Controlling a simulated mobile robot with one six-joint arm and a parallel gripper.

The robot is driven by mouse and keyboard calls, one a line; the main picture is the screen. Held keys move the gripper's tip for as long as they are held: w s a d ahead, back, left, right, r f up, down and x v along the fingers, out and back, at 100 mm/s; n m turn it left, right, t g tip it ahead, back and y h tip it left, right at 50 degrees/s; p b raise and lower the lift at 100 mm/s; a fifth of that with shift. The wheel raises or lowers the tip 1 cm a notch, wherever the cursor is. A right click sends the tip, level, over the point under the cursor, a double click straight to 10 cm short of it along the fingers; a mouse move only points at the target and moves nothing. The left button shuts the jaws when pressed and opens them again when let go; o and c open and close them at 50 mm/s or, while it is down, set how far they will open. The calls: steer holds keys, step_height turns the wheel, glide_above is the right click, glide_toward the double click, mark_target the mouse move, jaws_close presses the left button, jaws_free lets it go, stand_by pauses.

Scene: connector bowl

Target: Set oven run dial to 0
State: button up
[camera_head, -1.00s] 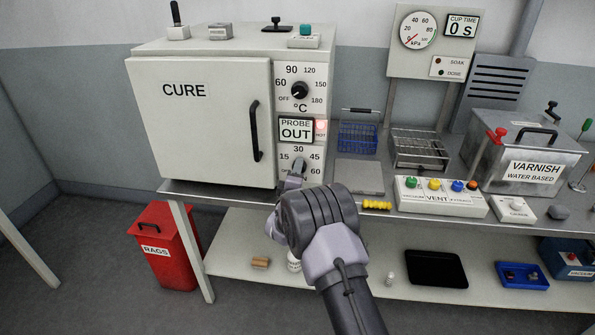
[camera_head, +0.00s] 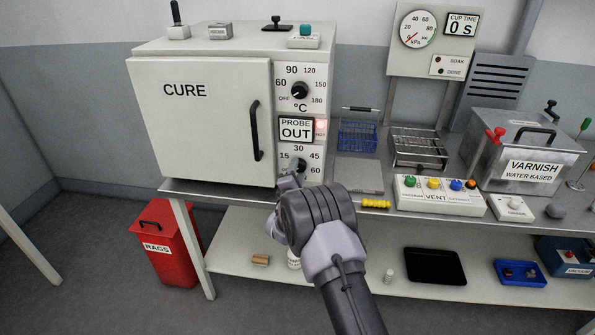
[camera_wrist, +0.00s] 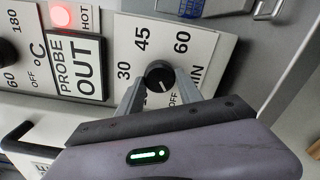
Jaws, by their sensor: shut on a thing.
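The white CURE oven (camera_head: 205,115) stands on the bench at the left. Its run dial (camera_wrist: 160,75) is a small black knob on the lower part of the right-hand panel, marked 15, 30, 45, 60 and OFF. In the wrist view my gripper (camera_wrist: 158,82) has one finger on either side of the knob and is shut on it. A pale mark shows near the knob's lower edge, toward OFF, but its exact setting is hard to read. In the head view the dial (camera_head: 298,164) is partly covered by my gripper (camera_head: 290,178).
Above are a temperature dial (camera_head: 299,90), a PROBE OUT display (camera_head: 296,129) and a lit red HOT lamp (camera_head: 321,127). The black door handle (camera_head: 256,130) is left of the panel. A blue basket (camera_head: 357,136) and flat plate (camera_head: 358,177) are at the right.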

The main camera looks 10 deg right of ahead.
stand_by(0.3)
steer(key=o, duration=1.4)
steer(key=shift+c, duration=0.2)
steer(key=p+v, duration=0.3)
steer(key=v, duration=1.4)
steer(key=shift+s+p, duration=0.2)
steer(key=shift+p, duration=0.15)
